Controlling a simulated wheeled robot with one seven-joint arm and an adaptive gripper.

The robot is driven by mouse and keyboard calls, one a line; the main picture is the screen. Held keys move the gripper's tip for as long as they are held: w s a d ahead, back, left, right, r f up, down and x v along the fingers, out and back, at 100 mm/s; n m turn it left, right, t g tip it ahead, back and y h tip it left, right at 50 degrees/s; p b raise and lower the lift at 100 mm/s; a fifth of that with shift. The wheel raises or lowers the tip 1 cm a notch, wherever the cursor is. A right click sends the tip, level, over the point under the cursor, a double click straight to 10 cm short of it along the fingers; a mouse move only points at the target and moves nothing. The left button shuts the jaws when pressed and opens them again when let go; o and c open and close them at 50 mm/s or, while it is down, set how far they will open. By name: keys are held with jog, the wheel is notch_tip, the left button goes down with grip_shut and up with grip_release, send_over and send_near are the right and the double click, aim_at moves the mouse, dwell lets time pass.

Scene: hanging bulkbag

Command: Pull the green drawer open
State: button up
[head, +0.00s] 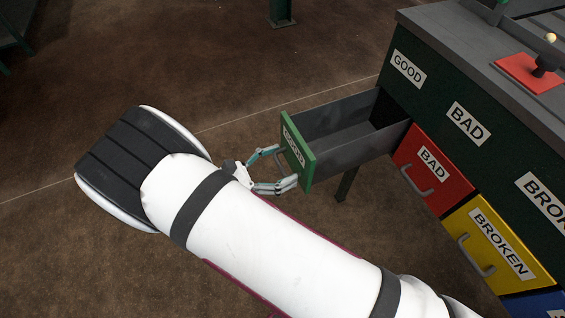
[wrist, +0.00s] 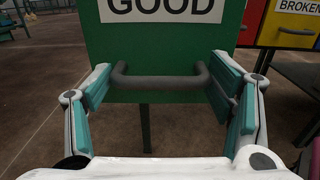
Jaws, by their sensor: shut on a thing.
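The green drawer (head: 298,149) stands pulled out of the dark cabinet, and its grey inside shows empty in the head view. Its front carries a white GOOD label, which also shows at the top of the wrist view (wrist: 160,8). My gripper (head: 283,172) is at the drawer front. In the wrist view my gripper (wrist: 161,88) has its teal finger pads at the two ends of the grey bar handle (wrist: 160,76). The jaws are shut on the handle, with its bar spanning between them.
The red BAD drawer (head: 431,169) and yellow BROKEN drawer (head: 495,246) are shut, to the right. A red plate with a black knob (head: 545,66) is on the cabinet top (head: 455,45). The brown floor (head: 240,60) left of the drawer is largely clear.

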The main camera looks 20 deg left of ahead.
jog(key=shift+s+d+f, duration=0.1)
jog(key=o, duration=1.7)
jog(key=v, duration=1.2)
